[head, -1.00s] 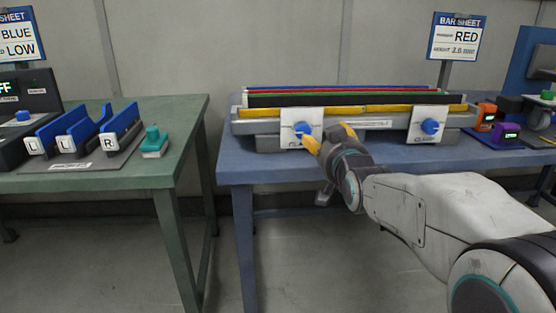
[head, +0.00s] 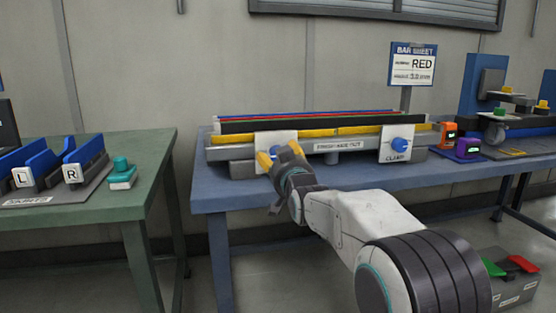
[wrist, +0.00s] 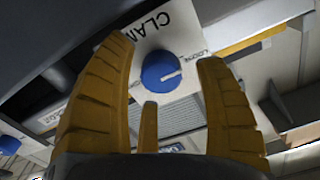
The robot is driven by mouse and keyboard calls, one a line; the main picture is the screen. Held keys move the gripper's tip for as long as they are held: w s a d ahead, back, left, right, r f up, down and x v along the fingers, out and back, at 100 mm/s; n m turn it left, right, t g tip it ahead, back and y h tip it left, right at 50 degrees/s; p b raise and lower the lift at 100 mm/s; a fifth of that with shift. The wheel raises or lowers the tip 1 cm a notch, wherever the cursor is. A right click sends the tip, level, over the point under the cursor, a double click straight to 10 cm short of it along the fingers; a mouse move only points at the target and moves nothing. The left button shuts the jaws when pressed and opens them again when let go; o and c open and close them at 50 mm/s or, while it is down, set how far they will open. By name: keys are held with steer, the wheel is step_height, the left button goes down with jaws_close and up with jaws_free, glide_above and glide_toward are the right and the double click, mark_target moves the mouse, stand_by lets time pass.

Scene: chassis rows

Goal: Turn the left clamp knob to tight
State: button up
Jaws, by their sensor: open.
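The left clamp is a white plate (head: 264,139) with a blue knob on the front of the blue bench's fixture. In the wrist view the blue knob (wrist: 161,72) sits between and beyond the fingertips of my open gripper (wrist: 168,62). No finger clearly touches it. Its white pointer line points right, towards small lettering that seems to read LOOSE. The right clamp knob (head: 399,144) is blue too, on its own white plate.
Yellow, black, green, red and blue bars lie along the fixture (head: 235,154). Orange (head: 446,138) and purple (head: 468,150) devices stand to its right. A green table (head: 150,165) is at the left, with a floor gap between.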

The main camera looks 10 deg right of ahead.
steer(key=shift+w, duration=0.75)
steer(key=shift+f, duration=0.1)
steer(key=c, duration=1.2)
